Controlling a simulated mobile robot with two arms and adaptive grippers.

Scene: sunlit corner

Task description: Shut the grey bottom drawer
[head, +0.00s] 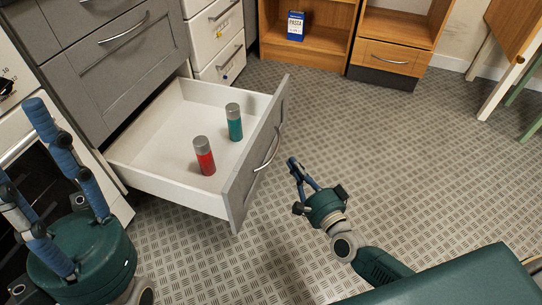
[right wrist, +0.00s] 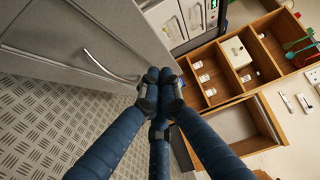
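The grey bottom drawer (head: 258,150) is pulled well out of the grey cabinet in the head view. Its front has a curved metal handle (head: 268,150). A red canister with a grey lid (head: 204,157) and a teal canister with a grey lid (head: 234,123) stand upright inside. My right gripper (head: 293,163) is just outside the drawer front, right of the handle, with its fingers together and nothing visible between them. In the right wrist view its fingertips (right wrist: 162,80) meet beside a grey front with a handle (right wrist: 108,68). My left gripper (head: 25,145) is open and empty at the left.
A white drawer unit (head: 218,35) stands beside the grey cabinet. Wooden shelves (head: 333,35) with a blue box (head: 295,26) and a low wooden drawer (head: 393,58) are at the back. Patterned floor right of the grey drawer is clear. A white oven is at left.

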